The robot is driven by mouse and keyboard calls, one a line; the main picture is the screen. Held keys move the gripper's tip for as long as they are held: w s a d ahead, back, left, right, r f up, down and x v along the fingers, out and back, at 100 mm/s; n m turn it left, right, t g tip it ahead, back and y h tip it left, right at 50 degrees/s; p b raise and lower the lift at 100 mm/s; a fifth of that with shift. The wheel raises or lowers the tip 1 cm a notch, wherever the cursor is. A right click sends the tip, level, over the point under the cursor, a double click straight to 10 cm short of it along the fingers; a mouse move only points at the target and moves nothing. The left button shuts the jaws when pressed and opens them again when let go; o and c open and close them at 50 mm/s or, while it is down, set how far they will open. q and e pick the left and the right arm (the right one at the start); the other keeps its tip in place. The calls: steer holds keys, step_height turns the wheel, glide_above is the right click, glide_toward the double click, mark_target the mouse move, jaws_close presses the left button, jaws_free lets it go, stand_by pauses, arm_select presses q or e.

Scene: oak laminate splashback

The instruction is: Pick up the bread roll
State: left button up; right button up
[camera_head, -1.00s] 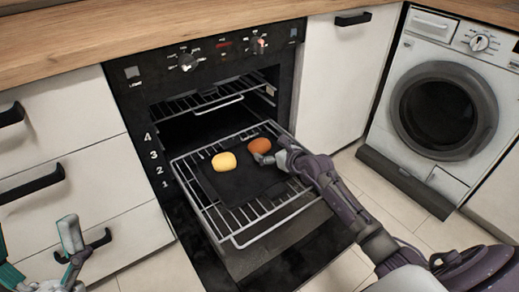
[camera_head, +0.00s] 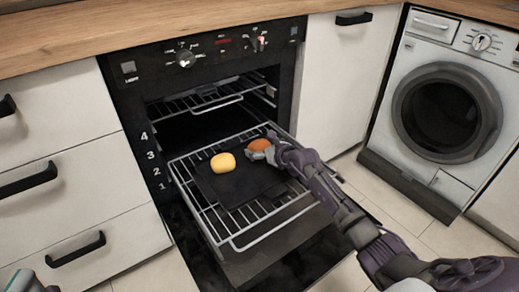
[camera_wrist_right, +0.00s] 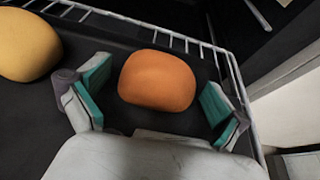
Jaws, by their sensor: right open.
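An orange-brown rounded bun, which looks like the bread roll (camera_head: 258,143), lies on a dark baking tray (camera_head: 228,189) on the pulled-out oven rack. In the head view my right gripper (camera_head: 263,153) hides part of it. In the right wrist view the bun (camera_wrist_right: 157,80) sits between the two teal-padded fingers of my right gripper (camera_wrist_right: 155,92), with a gap visible on each side. The gripper is open and holds nothing. A sliver of my left gripper (camera_head: 27,283) shows at the bottom left corner; its fingers are mostly out of frame.
A yellow rounded item (camera_head: 223,162) lies on the tray left of the bun, also in the wrist view (camera_wrist_right: 27,45). The wire rack (camera_head: 240,238) extends from the oven over its lowered door. A washing machine (camera_head: 446,110) stands at the right, drawers at the left.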

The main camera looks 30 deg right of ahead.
steer(key=c, duration=1.1)
steer(key=shift+o, duration=0.2)
steer(key=shift+r, duration=0.15)
